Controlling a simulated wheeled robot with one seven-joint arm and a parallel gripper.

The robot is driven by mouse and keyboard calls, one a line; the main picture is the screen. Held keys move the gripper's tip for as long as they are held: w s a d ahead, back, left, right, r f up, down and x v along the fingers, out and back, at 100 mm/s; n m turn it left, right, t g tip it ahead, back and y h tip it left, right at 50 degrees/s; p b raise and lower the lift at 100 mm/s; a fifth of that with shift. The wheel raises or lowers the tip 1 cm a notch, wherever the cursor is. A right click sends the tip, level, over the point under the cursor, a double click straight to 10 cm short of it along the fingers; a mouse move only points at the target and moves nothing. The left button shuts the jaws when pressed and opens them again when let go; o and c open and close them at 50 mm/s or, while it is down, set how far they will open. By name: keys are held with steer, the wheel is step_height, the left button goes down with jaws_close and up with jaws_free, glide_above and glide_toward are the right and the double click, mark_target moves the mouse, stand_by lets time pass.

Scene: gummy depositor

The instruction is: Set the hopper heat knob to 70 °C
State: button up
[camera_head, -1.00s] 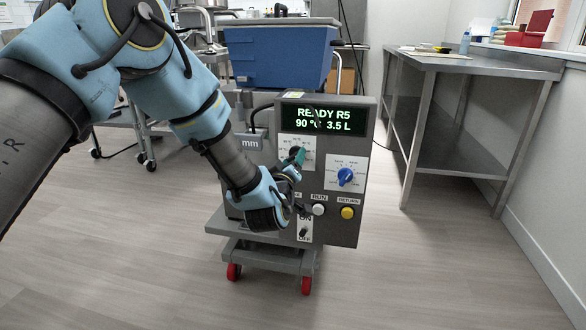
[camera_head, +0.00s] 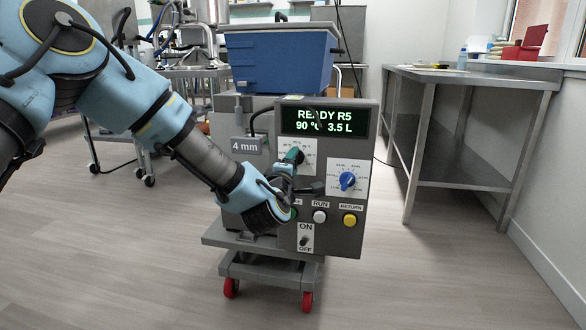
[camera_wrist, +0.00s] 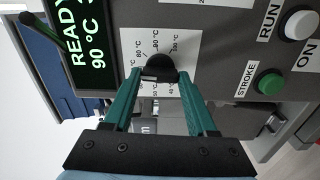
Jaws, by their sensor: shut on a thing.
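The hopper heat knob is a dark round knob (camera_wrist: 160,66) on a white temperature dial plate (camera_wrist: 132,46) in the wrist view. My gripper (camera_wrist: 161,77) has its two teal fingers shut on the knob, one on each side. In the head view my gripper (camera_head: 292,156) reaches the panel from the left and hides the knob and part of its dial. I cannot tell exactly which mark the knob points to. The green-lettered display (camera_head: 322,121) reads READY R5, 90 °C, 3.5 L.
A blue volume knob (camera_head: 347,181) sits right of the heat dial. Below are a white RUN button (camera_head: 320,216), a yellow RETURN button (camera_head: 350,220) and an ON/OFF switch (camera_head: 304,241). A green STROKE button (camera_wrist: 269,83) is near my gripper. A steel table (camera_head: 470,82) stands to the right.

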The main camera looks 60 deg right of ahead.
steer(key=shift+n, duration=0.3)
stand_by(0.4)
steer(key=o, duration=1.4)
steer(key=shift+c, duration=0.2)
steer(key=shift+a, duration=0.1)
steer(key=v, duration=1)
steer(key=shift+s+a+p, duration=0.15)
steer(key=shift+a+p, duration=0.15)
